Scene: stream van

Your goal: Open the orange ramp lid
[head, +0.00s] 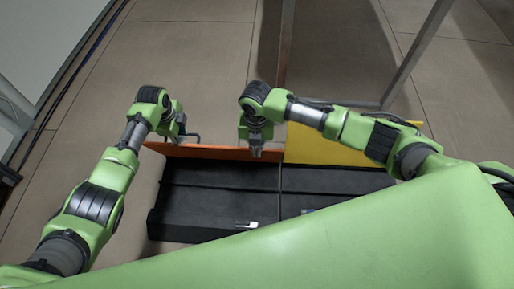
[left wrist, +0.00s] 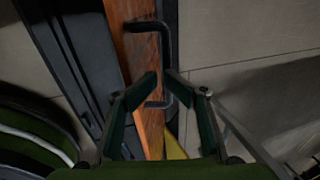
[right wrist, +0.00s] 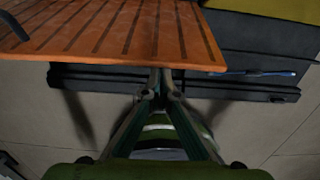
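The orange ramp lid (head: 215,152) stands raised along the far side of a black box. Its slatted face fills the upper left of the right wrist view (right wrist: 120,30), and it shows almost edge-on in the left wrist view (left wrist: 138,45). A black bar handle (left wrist: 165,45) is on the lid. My left gripper (head: 183,137) is at this handle, its fingertips (left wrist: 161,74) close on either side of the bar; I cannot tell whether they clamp it. My right gripper (head: 255,152) is shut and empty near the lid's edge, its fingertips together in the right wrist view (right wrist: 161,74).
The black box (head: 210,195) has two bays side by side, with a small white item (head: 246,225) in the left one. A yellow panel (head: 330,150) stands behind the right bay. Metal posts (head: 415,55) rise beyond it. The tiled floor left of the box is clear.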

